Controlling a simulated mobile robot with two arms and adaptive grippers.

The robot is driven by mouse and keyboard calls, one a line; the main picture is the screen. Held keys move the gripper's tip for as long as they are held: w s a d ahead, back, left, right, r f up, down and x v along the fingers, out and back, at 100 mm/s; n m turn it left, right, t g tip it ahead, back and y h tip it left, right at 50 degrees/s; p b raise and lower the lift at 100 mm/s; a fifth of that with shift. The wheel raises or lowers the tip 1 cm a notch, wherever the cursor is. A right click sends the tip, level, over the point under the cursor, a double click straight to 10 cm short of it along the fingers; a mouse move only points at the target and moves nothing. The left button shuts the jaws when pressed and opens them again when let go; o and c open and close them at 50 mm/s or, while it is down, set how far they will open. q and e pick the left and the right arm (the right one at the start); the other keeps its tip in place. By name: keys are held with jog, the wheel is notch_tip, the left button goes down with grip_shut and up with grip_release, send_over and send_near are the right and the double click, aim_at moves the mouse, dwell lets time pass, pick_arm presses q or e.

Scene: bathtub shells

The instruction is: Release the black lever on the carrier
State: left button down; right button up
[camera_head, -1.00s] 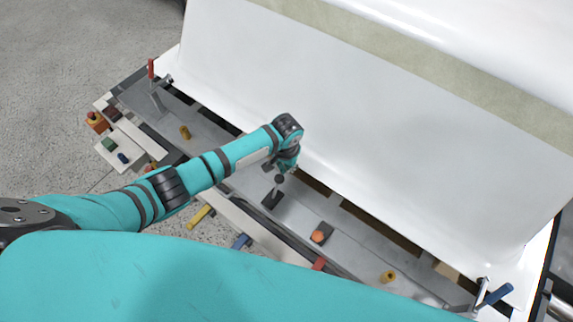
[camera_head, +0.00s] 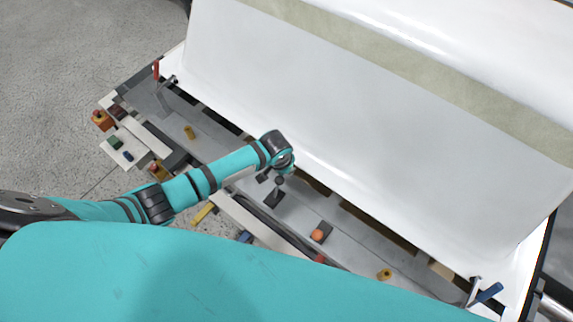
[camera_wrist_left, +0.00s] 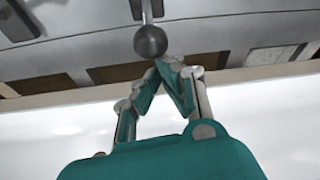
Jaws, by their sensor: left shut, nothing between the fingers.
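The black lever (camera_head: 275,195) stands on the grey carrier (camera_head: 345,252), with a dark round knob on top. In the left wrist view the knob (camera_wrist_left: 151,41) is large and sits just beyond the fingertips. My left gripper (camera_wrist_left: 170,66) is shut and empty, its teal fingertips together close below and slightly right of the knob in that picture. I cannot tell whether they touch it. In the head view the gripper is mostly hidden under my wrist, beside the lever. My right gripper is not in view.
The white bathtub shell (camera_head: 370,130) rises right behind the lever. On the carrier are an orange-red ball knob (camera_head: 318,235), yellow knobs, a red-handled clamp (camera_head: 156,70) at the far left and a blue-handled clamp (camera_head: 489,292) at the right. Side panels with coloured buttons (camera_head: 115,142) stand left.

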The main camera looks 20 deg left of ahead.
aim_at(277, 180)
pick_arm(q)
jog(key=s, duration=0.1)
jog(key=s+t+p, duration=0.1)
jog(key=r+p, duration=0.1)
jog(key=shift+s+a+t+h, duration=0.3)
jog(key=shift+s+a+t, duration=0.1)
jog(key=s+t, duration=0.1)
jog(key=s+a+t, duration=0.1)
jog(key=shift+s+r+t+h, duration=0.1)
jog(key=shift+s+t+h, duration=0.2)
jog(key=shift+h, duration=0.1)
jog(key=shift+s+a+t+h, duration=0.2)
jog(key=shift+s+t+h, duration=0.1)
jog(key=shift+s+t, duration=0.3)
jog(key=shift+s+a+t, duration=0.4)
jog(key=shift+s+t, duration=0.1)
jog(key=shift+s, duration=0.3)
